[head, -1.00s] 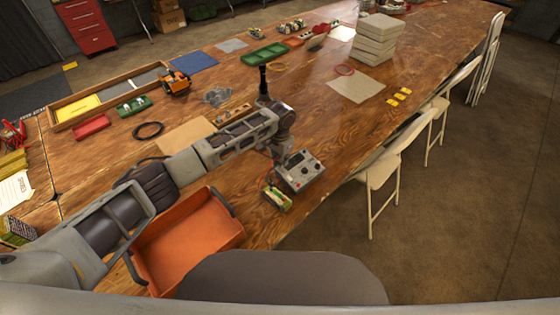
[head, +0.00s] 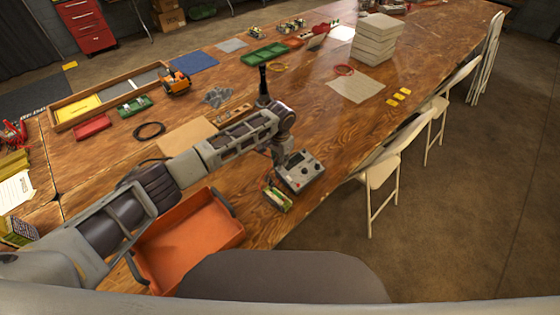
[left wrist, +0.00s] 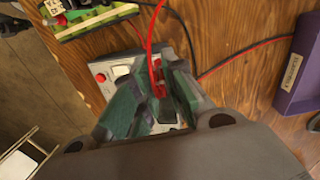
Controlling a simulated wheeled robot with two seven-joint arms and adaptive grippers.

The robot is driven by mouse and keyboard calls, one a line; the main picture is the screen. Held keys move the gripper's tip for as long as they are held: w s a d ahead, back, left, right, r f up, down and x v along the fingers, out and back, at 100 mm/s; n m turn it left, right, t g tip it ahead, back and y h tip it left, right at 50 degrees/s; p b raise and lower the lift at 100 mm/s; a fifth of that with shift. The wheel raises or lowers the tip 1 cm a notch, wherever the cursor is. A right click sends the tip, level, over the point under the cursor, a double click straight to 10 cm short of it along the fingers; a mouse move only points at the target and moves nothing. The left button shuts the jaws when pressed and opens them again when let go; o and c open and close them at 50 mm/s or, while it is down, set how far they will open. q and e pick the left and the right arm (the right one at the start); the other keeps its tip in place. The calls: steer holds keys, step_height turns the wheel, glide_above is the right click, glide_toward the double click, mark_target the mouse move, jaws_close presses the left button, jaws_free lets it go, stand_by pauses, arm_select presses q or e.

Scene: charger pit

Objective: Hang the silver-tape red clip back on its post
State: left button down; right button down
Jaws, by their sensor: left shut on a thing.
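My left gripper (left wrist: 155,95) is shut on a red clip (left wrist: 159,78), held between its green-padded fingers, with a red lead running up from it. I cannot make out silver tape on the clip. In the head view this gripper (head: 278,156) points down at the back left edge of the grey charger box (head: 302,177). The charger box also shows beneath the fingers in the left wrist view (left wrist: 103,72). The fingers hide the clip's post, so I cannot tell whether the clip touches it. My right gripper is not in view.
A green battery pack (head: 277,199) lies next to the charger. A purple box (left wrist: 300,72) stands to the right in the wrist view, with a black lead and a red lead nearby. An orange tray (head: 188,247) lies below my arm. The table right of the charger is clear.

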arm_select(q)
steer(key=c, duration=1.4)
jaws_free()
steer(key=shift+o, duration=1.1)
